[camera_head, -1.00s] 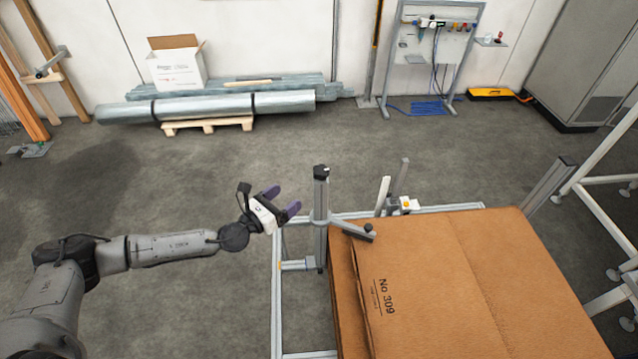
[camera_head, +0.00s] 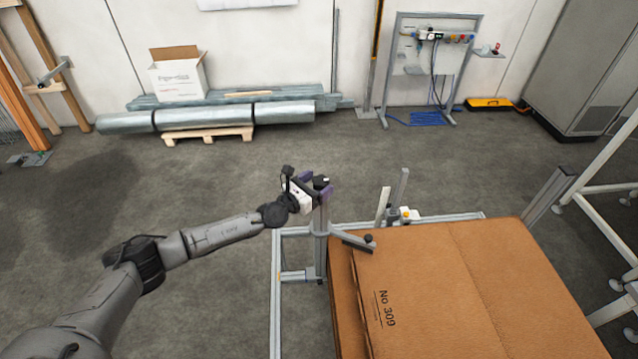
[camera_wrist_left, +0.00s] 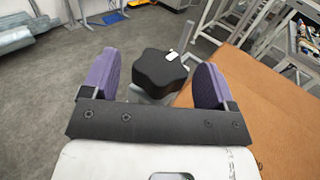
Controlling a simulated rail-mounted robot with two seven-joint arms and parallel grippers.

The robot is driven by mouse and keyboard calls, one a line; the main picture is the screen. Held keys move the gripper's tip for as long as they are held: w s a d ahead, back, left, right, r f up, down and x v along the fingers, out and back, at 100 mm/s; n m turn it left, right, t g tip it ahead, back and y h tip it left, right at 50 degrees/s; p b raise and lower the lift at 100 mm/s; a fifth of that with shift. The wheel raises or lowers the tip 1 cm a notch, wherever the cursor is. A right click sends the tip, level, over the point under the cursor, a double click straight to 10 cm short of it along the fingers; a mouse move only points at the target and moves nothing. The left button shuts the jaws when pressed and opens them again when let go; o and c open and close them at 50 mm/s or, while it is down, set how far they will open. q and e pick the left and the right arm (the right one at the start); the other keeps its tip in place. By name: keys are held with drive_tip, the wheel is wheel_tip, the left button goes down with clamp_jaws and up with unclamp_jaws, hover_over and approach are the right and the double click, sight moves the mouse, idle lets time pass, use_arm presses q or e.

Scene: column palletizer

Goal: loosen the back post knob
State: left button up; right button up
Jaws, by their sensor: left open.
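The back post knob is a black lobed knob (camera_head: 321,182) on top of the upright grey post (camera_head: 320,238), at the back left corner of the cardboard stack. In the left wrist view the knob (camera_wrist_left: 160,72) sits between my two purple fingers, with gaps showing on both sides. My left gripper (camera_head: 316,190) is open around the knob at the post top, and its jaws partly cover it in the head view. A grey arm (camera_head: 350,241) on the post reaches over the cardboard. My right gripper is out of view.
The brown cardboard stack (camera_head: 470,285) fills the area right of the post, inside a metal frame (camera_head: 277,310). Two short uprights (camera_head: 383,206) and a small white-and-yellow device stand behind it. Open floor (camera_head: 215,180) lies to the left.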

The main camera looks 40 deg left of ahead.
use_arm(q)
drive_tip(key=shift+w, duration=0.5)
drive_tip(key=shift+c, duration=0.2)
